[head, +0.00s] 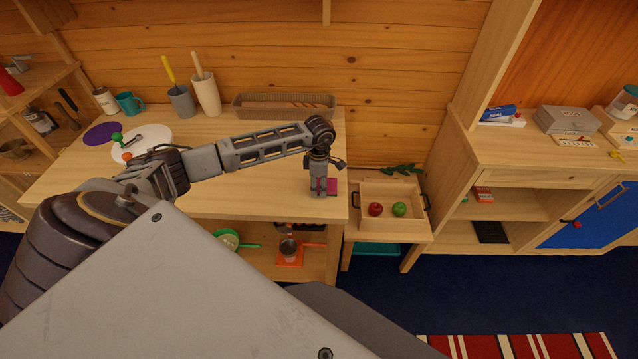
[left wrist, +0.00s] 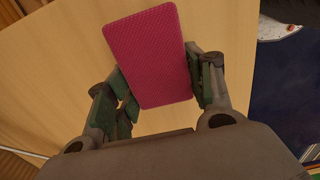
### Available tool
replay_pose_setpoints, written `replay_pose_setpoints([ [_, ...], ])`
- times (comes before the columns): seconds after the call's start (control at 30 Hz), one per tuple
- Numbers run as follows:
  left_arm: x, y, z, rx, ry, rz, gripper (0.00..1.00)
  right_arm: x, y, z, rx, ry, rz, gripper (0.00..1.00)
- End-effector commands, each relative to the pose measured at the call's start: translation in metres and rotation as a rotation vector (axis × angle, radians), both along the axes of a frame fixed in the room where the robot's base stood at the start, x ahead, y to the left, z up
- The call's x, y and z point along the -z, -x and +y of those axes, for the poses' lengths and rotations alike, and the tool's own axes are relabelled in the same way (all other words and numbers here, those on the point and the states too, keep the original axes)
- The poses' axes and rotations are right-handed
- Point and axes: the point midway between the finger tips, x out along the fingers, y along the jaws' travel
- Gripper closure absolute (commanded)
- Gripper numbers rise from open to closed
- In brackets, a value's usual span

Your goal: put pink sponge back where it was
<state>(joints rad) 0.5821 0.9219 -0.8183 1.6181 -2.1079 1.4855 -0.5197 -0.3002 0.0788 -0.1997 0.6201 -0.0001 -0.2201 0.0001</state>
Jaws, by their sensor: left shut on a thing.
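The pink sponge (left wrist: 150,55) is a flat rounded rectangle between the fingers of my left gripper (left wrist: 163,85), which is shut on it. In the head view a small part of the sponge (head: 331,186) shows beside my left gripper (head: 320,190), near the right end of the wooden table (head: 250,205). The rest of the sponge is hidden there by the gripper. The table top lies below the sponge in the left wrist view; I cannot tell whether they touch. My right gripper is in neither view.
A wooden tray (head: 364,229) with a red apple (head: 375,209) and a green apple (head: 399,209) stands right of the table. A wicker basket (head: 240,106), a grey holder (head: 181,104), a white holder (head: 206,96) and a white plate (head: 163,152) are on the table. Its front middle is clear.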

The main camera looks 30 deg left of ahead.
Motion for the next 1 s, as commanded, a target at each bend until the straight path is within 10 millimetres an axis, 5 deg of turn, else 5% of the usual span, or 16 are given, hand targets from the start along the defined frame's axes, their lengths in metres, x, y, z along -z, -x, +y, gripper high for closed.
replay_pose_setpoints([
  [0.43, 0.0046, 0.0000, 0.0000, 0.000, 0.000, 0.000, 0.70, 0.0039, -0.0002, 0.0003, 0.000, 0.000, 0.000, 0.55],
  [0.47, 0.0043, 0.0000, 0.0000, 0.000, 0.000, 0.000, 0.45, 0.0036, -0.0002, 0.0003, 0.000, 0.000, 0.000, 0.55],
  [0.6, 0.0037, 0.0000, 0.0000, 0.000, 0.000, 0.000, 0.27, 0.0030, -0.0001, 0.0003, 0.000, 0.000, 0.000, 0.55],
  [1.0, 0.0030, 0.0000, 0.0000, 0.000, 0.000, 0.000, 0.26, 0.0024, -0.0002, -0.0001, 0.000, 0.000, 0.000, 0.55],
])
